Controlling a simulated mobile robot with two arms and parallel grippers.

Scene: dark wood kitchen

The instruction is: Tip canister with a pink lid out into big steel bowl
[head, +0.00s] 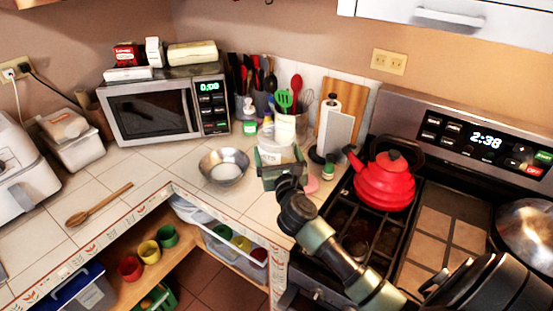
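The big steel bowl (236,162) stands upright on the tiled counter left of my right gripper, with a pale white area inside that may be contents or glare. My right gripper (279,158) reaches over the counter from the lower right. Its two fingers lie on either side of a whitish canister (276,153), which looks upright. I cannot tell whether the fingers press on it, and the gripper hides its lower part. A small pink piece (312,184), perhaps the lid, shows on the counter just right of the gripper. My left gripper is not in view.
A microwave (152,110) stands behind left. Utensils and a paper-towel holder (333,132) stand behind the gripper. A red kettle (384,183) sits on the stove at right. A wooden spoon (97,205) lies on the left counter.

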